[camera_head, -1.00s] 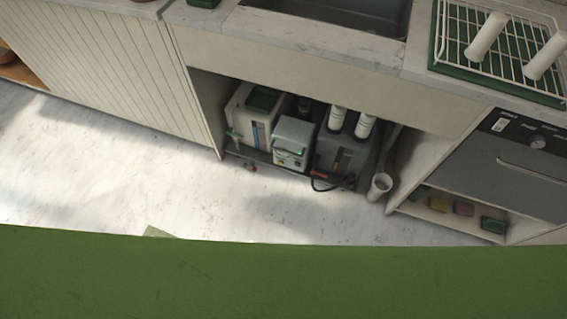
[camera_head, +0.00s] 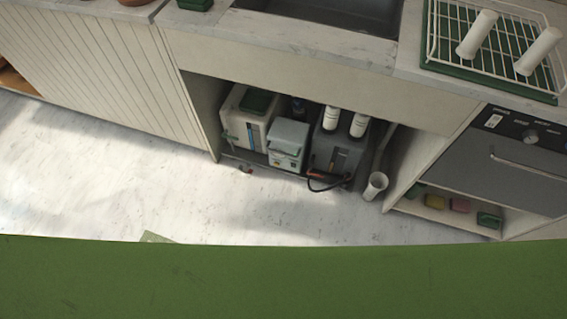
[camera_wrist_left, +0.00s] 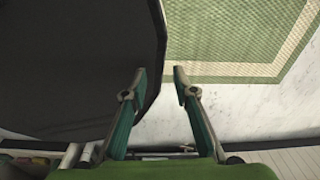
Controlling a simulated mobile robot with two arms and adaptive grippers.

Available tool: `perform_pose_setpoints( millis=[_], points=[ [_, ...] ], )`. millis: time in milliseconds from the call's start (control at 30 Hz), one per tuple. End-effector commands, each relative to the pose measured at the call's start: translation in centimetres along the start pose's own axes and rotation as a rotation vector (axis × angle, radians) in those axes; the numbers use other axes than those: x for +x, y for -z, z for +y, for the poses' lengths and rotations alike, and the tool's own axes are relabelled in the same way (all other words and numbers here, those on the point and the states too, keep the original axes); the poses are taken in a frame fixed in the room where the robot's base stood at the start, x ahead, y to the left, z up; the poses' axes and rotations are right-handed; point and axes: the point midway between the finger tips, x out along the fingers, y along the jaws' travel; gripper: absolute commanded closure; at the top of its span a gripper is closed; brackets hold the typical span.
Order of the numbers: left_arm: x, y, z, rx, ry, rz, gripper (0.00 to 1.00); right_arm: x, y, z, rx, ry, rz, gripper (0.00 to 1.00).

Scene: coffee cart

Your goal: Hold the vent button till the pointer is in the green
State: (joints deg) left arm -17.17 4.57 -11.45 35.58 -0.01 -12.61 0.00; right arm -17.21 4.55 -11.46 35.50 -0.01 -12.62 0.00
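I cannot make out a vent button or a pointer in either view. Under the sink, a small grey box (camera_head: 288,143) with tiny front controls stands between two larger units. My left gripper (camera_wrist_left: 160,78) shows in the left wrist view, fingers apart and nothing between them. It is not in the head view. My right gripper is in neither view.
A sink (camera_head: 330,14) sits in the counter above the open cabinet. A white pipe cup (camera_head: 375,185) and a dark hose (camera_head: 326,181) are at the cabinet's front. The wrist view shows a green mat (camera_wrist_left: 235,35) and a dark panel (camera_wrist_left: 75,60).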

Motion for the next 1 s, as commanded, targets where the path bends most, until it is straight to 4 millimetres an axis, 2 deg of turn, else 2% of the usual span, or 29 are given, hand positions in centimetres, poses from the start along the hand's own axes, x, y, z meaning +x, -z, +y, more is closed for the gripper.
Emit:
perform_pose_setpoints(
  millis=[367, 467, 500, 1000],
  points=[
    [0.0, 0.0, -0.03, 0.0, 0.0, 0.0, 0.74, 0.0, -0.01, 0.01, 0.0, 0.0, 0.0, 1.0],
    [0.0, -0.01, -0.04, 0.0, 0.0, 0.0, 0.97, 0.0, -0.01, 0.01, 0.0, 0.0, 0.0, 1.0],
    [0.0, -0.01, -0.04, 0.0, 0.0, 0.0, 1.0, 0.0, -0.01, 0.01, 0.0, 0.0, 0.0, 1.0],
    [0.0, -0.05, -0.04, 0.001, 0.0, -0.001, 1.0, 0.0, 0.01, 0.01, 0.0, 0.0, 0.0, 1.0]
  ],
)
